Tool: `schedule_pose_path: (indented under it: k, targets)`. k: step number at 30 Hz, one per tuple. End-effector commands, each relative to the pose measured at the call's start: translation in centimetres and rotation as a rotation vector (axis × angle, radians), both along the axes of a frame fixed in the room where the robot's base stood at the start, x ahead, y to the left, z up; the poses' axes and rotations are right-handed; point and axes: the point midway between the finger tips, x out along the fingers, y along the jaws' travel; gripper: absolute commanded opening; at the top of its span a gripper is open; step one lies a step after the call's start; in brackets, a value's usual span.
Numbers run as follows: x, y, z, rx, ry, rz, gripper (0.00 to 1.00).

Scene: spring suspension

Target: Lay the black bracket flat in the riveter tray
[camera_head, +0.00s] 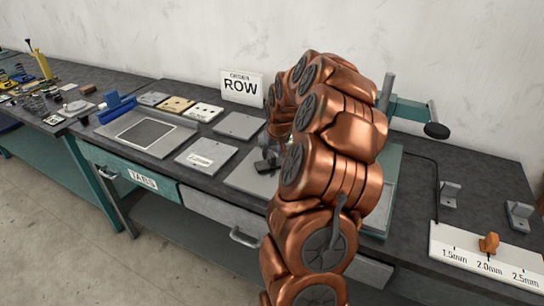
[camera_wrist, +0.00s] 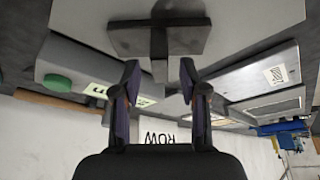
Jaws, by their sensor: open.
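The black bracket (camera_wrist: 158,40) is a dark T-shaped piece in the wrist view, lying on a pale grey surface (camera_wrist: 240,25). Its narrow stem points toward my gripper (camera_wrist: 159,78). The gripper's two fingers are apart, one on each side of the stem's end, with visible gaps. In the head view my copper arm covers much of the middle of the bench. A small dark shape, likely the bracket (camera_head: 265,167), shows beside the arm on a grey plate (camera_head: 240,180). The teal press (camera_head: 408,108), likely the riveter, stands behind my arm; its tray is mostly hidden.
Grey plates (camera_head: 238,125) and a blue-handled tool (camera_head: 117,107) lie left of my arm. Two grey metal brackets (camera_head: 449,193) and a thickness gauge board (camera_head: 490,258) with an orange knob sit right. A green button (camera_wrist: 57,82) shows on a grey box in the wrist view.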

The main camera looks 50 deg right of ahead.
Motion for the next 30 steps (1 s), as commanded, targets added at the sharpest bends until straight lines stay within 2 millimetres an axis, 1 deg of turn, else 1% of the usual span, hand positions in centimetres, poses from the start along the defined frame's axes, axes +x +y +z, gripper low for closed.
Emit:
schedule_pose_path:
  k: [12,18,22,27,29,30]
  targets:
    - [-2.1,1.1,5.9,-0.004,-0.007,-0.001,0.43]
    - [-2.9,1.5,8.1,-0.002,-0.002,-0.001,0.43]
    - [-3.2,1.7,8.8,-0.001,-0.003,0.0,0.43]
    - [-3.2,1.8,9.0,0.0,-0.002,0.001,0.43]
    - [-3.2,2.3,9.1,0.002,0.0,0.009,0.43]
    - [-3.0,3.1,9.2,0.004,0.002,0.02,0.43]
